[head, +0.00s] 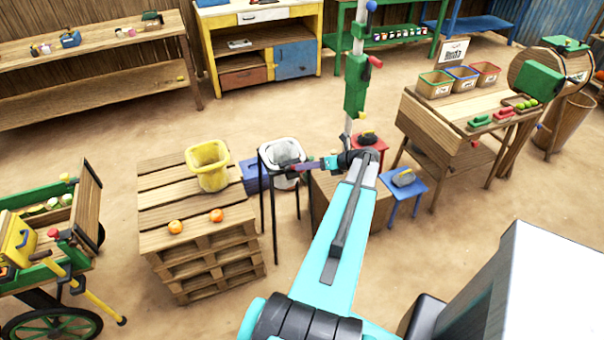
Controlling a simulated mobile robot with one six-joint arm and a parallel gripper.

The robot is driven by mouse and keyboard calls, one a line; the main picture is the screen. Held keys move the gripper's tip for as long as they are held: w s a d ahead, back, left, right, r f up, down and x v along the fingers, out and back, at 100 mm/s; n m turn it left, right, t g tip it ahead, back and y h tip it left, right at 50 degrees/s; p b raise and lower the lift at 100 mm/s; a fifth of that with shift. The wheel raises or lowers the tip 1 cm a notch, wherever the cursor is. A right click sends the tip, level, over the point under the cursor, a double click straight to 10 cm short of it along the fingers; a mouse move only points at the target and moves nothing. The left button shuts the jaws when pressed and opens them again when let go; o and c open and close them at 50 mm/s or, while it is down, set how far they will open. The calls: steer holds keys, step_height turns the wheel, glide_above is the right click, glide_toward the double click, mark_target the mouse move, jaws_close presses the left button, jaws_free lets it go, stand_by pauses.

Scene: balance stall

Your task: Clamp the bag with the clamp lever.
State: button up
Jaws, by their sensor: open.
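My gripper (324,164) is open and points left at the lever, right of the bag. Whether the fingers touch the lever cannot be told.
A pallet stack (200,245) carries a yellow bucket (208,166) and two oranges. A green upright post (355,88) stands behind my arm. A blue stool (405,188) and a wooden table (450,122) with bins are right. Open floor lies behind the pallet.

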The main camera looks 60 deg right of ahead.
steer(key=f+b+v, duration=0.1)
steer(key=b+v, duration=0.1)
steer(key=v, duration=0.7)
steer(key=shift+s+a+r+y+b, duration=0.3)
steer(key=shift+s+a, duration=0.15)
steer(key=shift+s, duration=0.2)
